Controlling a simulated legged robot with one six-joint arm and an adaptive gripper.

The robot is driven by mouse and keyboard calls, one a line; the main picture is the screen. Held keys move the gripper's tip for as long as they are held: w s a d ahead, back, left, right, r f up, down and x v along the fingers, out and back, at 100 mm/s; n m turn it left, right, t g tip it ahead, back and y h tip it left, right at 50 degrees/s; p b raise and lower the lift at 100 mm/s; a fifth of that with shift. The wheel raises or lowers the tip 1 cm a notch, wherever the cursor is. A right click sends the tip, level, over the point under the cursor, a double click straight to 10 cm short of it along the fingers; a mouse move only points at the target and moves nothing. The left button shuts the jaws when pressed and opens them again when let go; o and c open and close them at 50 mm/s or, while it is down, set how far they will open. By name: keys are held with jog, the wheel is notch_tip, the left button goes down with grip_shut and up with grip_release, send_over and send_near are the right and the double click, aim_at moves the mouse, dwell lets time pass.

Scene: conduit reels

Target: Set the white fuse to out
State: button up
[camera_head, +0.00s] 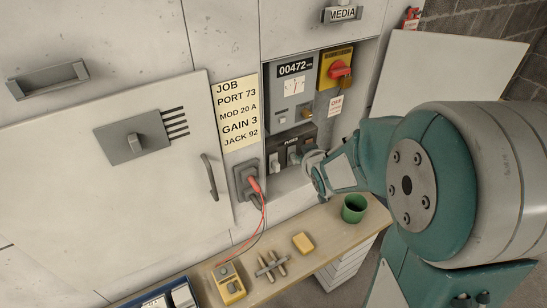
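The dark fuse panel (285,142) is set in the open recess of the cabinet, below the grey meter unit. Two pale fuse carriers show on it, a left one (274,163) and a middle one (292,155). At this size I cannot tell for sure which is the white fuse, or whether either is in or out. My gripper (313,160) is at the right end of the fuse panel and hides part of it. Its fingertips are too small and covered to tell whether they are open, or whether they touch a fuse.
Above are the grey meter unit (292,92) and a red rotary switch (340,69) on yellow. A socket with red leads (247,183) is to the left. The wooden shelf (322,232) below holds a green cup (354,208), a yellow block (303,243) and a yellow meter (229,284).

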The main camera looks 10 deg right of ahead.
jog(key=w+a+f+n+t+y, duration=0.1)
jog(key=w+f+t+y, duration=0.2)
jog(key=f, duration=0.6)
jog(key=t+y, duration=0.2)
jog(key=y, duration=0.1)
send_near(278, 167)
jog(key=x, duration=1.1)
jog(key=shift+w+f, duration=0.1)
jog(key=shift+w, duration=0.05)
grip_shut()
